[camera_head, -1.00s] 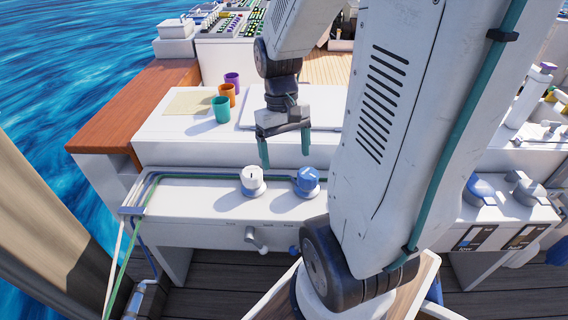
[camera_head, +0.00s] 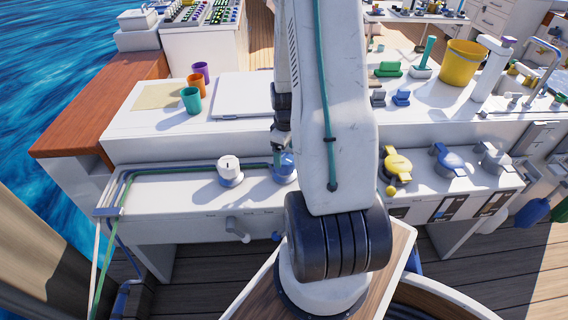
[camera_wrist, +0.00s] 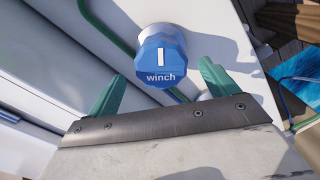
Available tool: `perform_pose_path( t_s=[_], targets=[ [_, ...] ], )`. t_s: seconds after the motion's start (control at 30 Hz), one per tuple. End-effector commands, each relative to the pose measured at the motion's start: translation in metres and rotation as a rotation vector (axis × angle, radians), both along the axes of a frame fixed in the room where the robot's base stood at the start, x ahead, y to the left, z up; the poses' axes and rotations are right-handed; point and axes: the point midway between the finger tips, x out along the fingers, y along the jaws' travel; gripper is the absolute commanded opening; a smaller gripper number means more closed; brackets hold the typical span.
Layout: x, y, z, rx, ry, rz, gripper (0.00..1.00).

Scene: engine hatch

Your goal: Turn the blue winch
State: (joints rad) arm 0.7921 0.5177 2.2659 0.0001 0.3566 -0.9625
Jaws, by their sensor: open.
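The blue winch (camera_head: 286,169) is a faceted knob on the front ledge of the white console, partly hidden by my arm in the head view. In the wrist view the blue winch (camera_wrist: 161,60) shows its top, with a white bar mark and the word "winch". My gripper (camera_wrist: 160,78) is open, its two green fingers apart on the lower left and lower right of the knob. The knob lies ahead of the fingers, and no contact shows. In the head view the gripper is mostly hidden behind my arm, just above the knob.
A white knob (camera_head: 230,170) stands left of the winch, with a green line running along the ledge. Yellow (camera_head: 397,164) and blue (camera_head: 447,160) fittings stand to the right. Cups (camera_head: 191,100) stand behind.

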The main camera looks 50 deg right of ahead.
Motion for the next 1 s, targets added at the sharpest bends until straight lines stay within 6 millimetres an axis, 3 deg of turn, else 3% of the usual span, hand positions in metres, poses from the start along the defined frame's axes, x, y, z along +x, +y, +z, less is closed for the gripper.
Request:
perform_pose_path(
  t_s=[0.1,0.3,0.67,0.7,0.87,0.93,1.0],
  targets=[
    [0.000,0.001,-0.022,0.003,0.004,0.000,0.86],
    [0.000,0.001,-0.045,0.003,0.002,-0.001,0.86],
    [0.000,0.000,-0.052,0.001,0.000,-0.002,0.86],
    [0.000,0.000,-0.052,0.001,0.000,-0.002,0.83],
    [0.000,0.000,-0.052,0.001,0.001,-0.002,0.41],
    [0.000,0.012,-0.052,0.003,0.002,0.003,0.41],
    [0.000,0.005,-0.052,0.002,0.002,-0.001,0.42]
  ],
)
